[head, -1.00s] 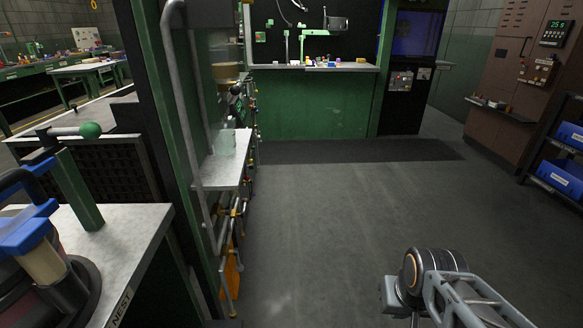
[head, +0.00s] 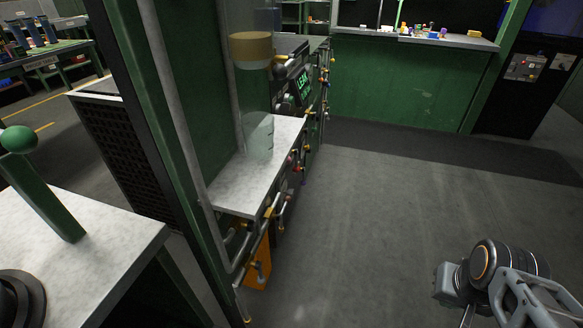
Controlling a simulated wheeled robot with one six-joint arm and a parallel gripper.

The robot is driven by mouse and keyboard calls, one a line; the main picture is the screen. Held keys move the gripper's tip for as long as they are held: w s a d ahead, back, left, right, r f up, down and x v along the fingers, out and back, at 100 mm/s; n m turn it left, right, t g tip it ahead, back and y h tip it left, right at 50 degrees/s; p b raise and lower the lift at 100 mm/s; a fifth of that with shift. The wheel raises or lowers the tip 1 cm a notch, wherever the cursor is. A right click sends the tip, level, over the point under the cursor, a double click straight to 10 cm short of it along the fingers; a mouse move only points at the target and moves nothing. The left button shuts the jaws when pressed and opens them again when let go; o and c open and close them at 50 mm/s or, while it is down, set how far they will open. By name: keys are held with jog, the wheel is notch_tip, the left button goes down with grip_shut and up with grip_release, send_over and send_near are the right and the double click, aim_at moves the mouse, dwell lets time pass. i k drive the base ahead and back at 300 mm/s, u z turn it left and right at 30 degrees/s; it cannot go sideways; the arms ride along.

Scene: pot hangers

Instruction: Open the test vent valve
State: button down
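The green leak-test bench stands left of centre, with a pale worktop (head: 240,185) and a dark box with a green lit display reading LEAK (head: 304,86). A row of small valves and fittings with orange and yellow parts (head: 270,212) runs along its front side, seen at a steep angle. I cannot tell which of them is the test vent valve, or whether it is open or closed. A clear cylinder (head: 258,135) with a tan cap stands on the worktop. Part of my arm shows at lower right, over the floor and apart from the bench. My gripper's fingertips are not visible.
A green post and grey pipe (head: 180,110) rise at the bench's near corner. A pale table (head: 95,255) with a green ball-topped lever (head: 18,140) is at lower left. The grey floor (head: 380,220) right of the bench is clear. A green counter (head: 410,85) stands behind.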

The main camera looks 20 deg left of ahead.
aim_at(296, 169)
jog(key=u, duration=0.65)
jog(key=i, duration=0.85)
jog(key=u, duration=0.7)
